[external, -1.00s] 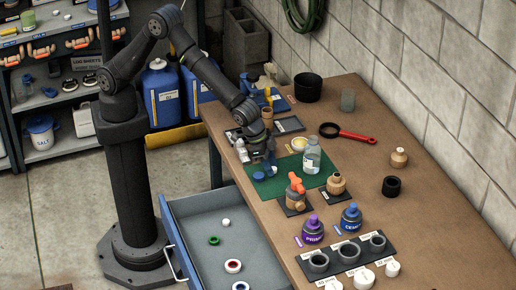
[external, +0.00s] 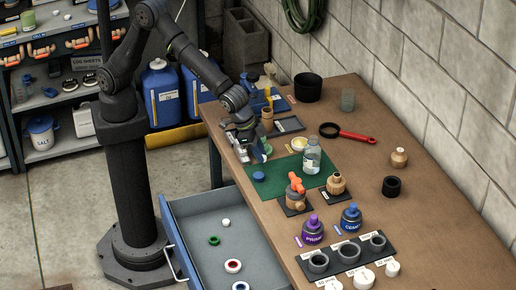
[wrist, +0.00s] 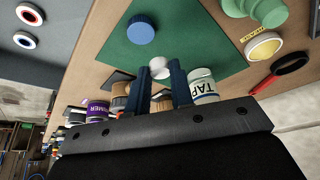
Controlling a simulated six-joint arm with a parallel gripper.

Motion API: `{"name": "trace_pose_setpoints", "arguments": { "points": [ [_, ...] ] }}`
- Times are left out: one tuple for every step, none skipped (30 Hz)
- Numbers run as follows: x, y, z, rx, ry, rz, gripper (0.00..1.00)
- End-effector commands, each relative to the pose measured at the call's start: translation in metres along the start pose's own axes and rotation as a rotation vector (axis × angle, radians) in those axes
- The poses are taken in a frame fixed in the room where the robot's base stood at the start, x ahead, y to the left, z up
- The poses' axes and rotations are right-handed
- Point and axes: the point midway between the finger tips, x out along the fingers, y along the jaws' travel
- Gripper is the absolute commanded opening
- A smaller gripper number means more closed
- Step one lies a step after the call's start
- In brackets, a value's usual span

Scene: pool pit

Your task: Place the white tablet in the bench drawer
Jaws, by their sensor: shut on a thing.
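The white tablet (wrist: 160,68) is pinched between the fingertips of my gripper (wrist: 160,74) in the wrist view. In the external view my gripper (external: 259,157) hangs above the left part of the green mat (external: 285,183), and the tablet cannot be made out there. The bench drawer (external: 188,212) is pulled open below the bench's left edge, to the lower left of my gripper. Inside it lie a small white piece (external: 226,222), a green ring (external: 214,240), a red-and-white ring (external: 233,266) and a blue-and-white ring (external: 240,286).
A blue cap (external: 258,176) lies on the mat beneath my gripper, near a clear bottle (external: 312,155). An orange-handled valve (external: 296,190), purple bottle (external: 313,229) and blue bottle (external: 351,217) stand towards the front. A red-handled tool (external: 345,134) lies behind. The drawer's middle has free floor.

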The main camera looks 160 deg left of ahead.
Motion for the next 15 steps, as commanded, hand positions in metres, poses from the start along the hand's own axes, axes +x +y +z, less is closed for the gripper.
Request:
{"name": "trace_pose_setpoints", "arguments": {
  "points": [
    [-0.012, 0.008, 0.006, 0.004, 0.001, 0.002, 0.00],
    [-0.017, 0.013, 0.010, 0.003, 0.001, 0.002, 0.00],
    [-0.025, 0.018, 0.013, 0.003, 0.002, 0.002, 0.00],
    [-0.030, 0.022, 0.017, 0.003, 0.002, 0.002, 0.00],
    [-0.035, 0.026, 0.020, 0.002, 0.001, 0.002, 0.00],
    [-0.041, 0.030, 0.023, 0.003, 0.001, 0.001, 0.00],
    [-0.045, 0.033, 0.026, 0.003, 0.001, 0.001, 0.00],
    [-0.049, 0.035, 0.028, 0.002, 0.001, 0.001, 0.00],
    [-0.053, 0.039, 0.030, 0.002, 0.001, 0.001, 0.00],
    [-0.056, 0.041, 0.032, 0.002, 0.001, 0.001, 0.00],
    [-0.058, 0.043, 0.034, 0.002, 0.000, 0.001, 0.00],
    [-0.060, 0.046, 0.036, 0.003, 0.000, 0.001, 0.00],
    [-0.060, 0.048, 0.039, 0.007, -0.001, 0.002, 0.00],
    [-0.058, 0.051, 0.042, 0.013, -0.002, 0.003, 0.00],
    [-0.054, 0.057, 0.048, 0.026, -0.002, 0.007, 0.00]
  ]
}}
